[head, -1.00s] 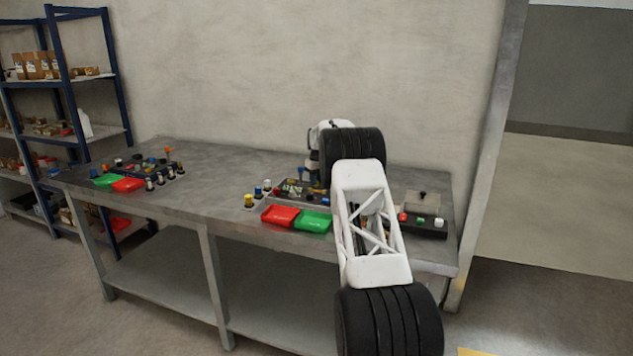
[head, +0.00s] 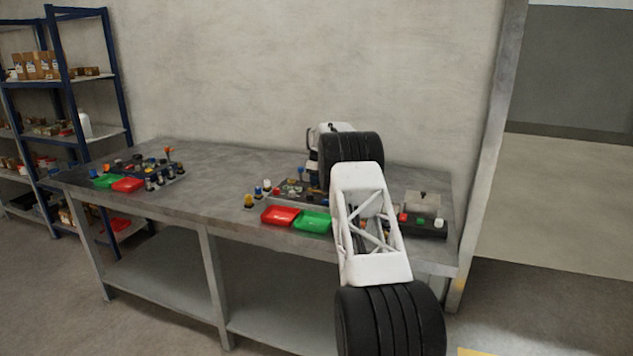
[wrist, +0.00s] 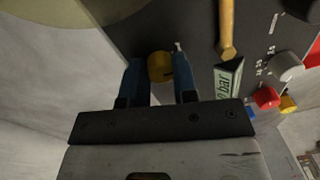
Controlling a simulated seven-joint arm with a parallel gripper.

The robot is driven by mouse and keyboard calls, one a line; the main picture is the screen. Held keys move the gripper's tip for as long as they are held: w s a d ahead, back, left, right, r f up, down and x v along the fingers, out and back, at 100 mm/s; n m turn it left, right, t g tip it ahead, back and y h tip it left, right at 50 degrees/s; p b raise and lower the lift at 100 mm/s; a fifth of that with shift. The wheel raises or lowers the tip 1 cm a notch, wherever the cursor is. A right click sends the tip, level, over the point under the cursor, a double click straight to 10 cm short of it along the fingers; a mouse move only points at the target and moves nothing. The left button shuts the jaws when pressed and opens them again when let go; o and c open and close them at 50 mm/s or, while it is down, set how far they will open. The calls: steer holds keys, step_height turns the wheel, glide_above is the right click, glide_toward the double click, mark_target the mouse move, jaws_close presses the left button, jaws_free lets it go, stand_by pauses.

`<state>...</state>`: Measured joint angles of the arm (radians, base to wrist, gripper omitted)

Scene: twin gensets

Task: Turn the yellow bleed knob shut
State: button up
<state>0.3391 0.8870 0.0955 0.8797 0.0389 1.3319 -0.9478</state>
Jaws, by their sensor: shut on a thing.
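In the wrist view a yellow knob (wrist: 159,67) with a dark mark on its face sits between the two blue fingers of my gripper (wrist: 160,75). The fingers are shut on it, one on each side. The knob is on a dark panel (wrist: 200,22). In the head view my arm hides the gripper and the knob it holds.
A tan lever (wrist: 228,30) and a lettered green label (wrist: 229,78) are close right of the fingers. Grey (wrist: 288,66), red (wrist: 266,97) and yellow (wrist: 289,103) knobs stand farther right. Red (head: 280,215) and green (head: 313,222) trays lie at the bench front.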

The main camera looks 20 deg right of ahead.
steer(key=shift+r, duration=0.1)
steer(key=o, duration=0.9)
steer(key=shift+w+d+r, duration=0.1)
steer(key=shift+r, duration=1.8)
steer(key=shift+w+d+r, duration=0.1)
steer(key=shift+r, duration=1.8)
